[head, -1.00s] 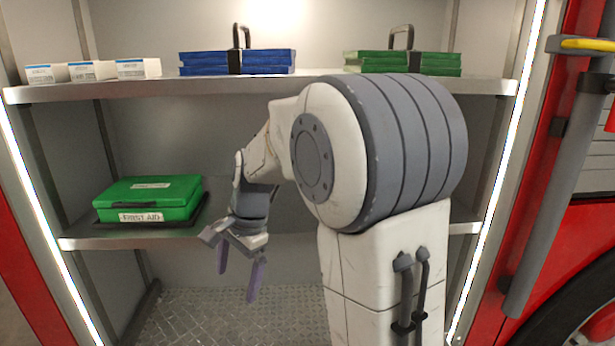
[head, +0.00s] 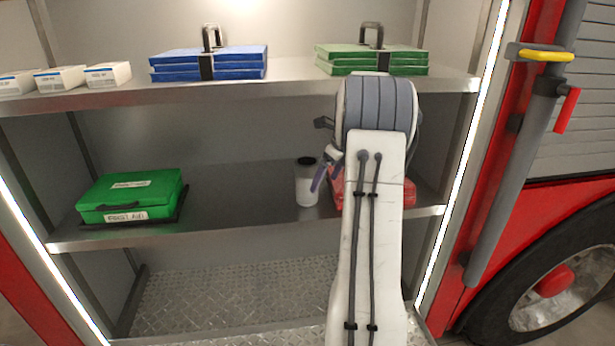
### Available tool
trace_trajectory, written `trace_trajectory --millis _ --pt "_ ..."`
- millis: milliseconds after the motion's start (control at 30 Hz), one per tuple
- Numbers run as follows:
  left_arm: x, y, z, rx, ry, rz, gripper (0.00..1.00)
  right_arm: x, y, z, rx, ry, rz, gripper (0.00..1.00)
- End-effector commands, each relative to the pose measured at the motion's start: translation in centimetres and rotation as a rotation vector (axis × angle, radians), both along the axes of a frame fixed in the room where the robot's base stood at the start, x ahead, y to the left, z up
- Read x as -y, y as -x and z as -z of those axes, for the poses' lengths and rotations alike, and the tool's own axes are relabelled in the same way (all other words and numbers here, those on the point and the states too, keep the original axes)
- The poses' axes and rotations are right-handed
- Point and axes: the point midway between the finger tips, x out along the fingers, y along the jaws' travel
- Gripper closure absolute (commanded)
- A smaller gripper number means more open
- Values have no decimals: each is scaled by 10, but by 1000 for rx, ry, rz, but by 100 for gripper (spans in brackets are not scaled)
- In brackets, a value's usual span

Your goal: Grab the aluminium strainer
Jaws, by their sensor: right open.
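A short pale-grey cylinder with a dark top (head: 307,184), seemingly the aluminium strainer, stands upright on the middle shelf, right of centre. My own forearm hides part of the gripper. My left gripper is out of view.
A red case (head: 408,192) lies on the middle shelf (head: 245,232), partly hidden behind my right arm. A green first aid case (head: 130,193) sits at its left. The upper shelf (head: 215,90) holds blue packs (head: 240,62), green packs (head: 345,60) and white boxes (head: 60,78).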

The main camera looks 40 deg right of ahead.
Motion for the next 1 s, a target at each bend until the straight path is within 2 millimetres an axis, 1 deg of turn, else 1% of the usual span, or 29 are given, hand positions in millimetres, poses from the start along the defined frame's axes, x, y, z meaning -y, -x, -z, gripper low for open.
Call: trace_trajectory --millis 33,167,267,467,600,700,967,1000 --pt "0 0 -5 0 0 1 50 -1 -6 -2 -1 -1 -3 0" --pt "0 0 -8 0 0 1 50 -2 -15 -1 -1 0 -3 0" --pt "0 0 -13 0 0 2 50 -3 -24 -2 -2 0 -3 0" --pt "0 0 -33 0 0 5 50 -6 -60 -4 -1 1 -5 0" --pt "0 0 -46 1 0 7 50 -7 -66 16 -4 -2 -2 0" --pt "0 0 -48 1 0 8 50 -7 -70 25 -1 0 -2 0" --pt "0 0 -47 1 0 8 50 -7 -70 28 0 1 -2 0" --pt "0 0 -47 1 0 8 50 -6 -70 28 0 1 -2 15"
